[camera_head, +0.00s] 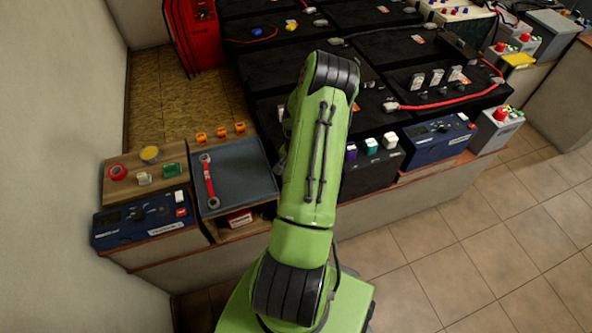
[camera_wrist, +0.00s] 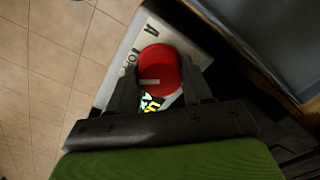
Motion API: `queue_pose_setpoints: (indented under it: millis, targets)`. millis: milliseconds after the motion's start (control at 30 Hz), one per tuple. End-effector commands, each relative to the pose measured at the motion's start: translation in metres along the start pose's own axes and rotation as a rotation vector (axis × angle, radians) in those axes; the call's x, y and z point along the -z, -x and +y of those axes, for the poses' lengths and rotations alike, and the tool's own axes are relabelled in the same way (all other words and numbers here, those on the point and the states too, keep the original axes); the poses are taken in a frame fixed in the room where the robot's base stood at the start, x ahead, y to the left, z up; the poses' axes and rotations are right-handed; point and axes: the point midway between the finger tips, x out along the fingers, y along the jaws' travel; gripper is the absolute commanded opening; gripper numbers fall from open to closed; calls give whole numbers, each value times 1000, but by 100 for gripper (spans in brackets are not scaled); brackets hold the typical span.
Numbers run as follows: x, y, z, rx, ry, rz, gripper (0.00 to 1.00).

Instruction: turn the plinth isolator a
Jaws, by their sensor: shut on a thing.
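The plinth isolator a shows in the wrist view as a round red knob (camera_wrist: 160,62) on a pale plate (camera_wrist: 140,36) lettered with an "A". A short pale mark on the knob lies nearly level in the picture. My gripper (camera_wrist: 162,86) has one dark finger on each side of the knob and is shut on it. Part of a black and yellow-green label shows below the knob between the fingers. In the head view, my green arm hides the gripper and this isolator.
A dark grey tray (camera_head: 245,176) with a red-handled wrench (camera_head: 208,182) lies left of my arm. A blue unit (camera_head: 145,220) stands at far left. Black batteries fill the back. A grey box with a red knob (camera_head: 502,113) stands at right. Tiled floor (camera_head: 455,240) is clear at front right.

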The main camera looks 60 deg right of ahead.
Motion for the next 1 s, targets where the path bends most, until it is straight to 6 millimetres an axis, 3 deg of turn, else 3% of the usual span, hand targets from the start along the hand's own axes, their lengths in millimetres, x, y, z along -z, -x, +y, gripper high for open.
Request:
queue_pose_setpoints:
  millis: [500,1000]
  targets:
    - [0,0,0,0,-428,14,19]
    - [0,0,0,1,-586,19,19]
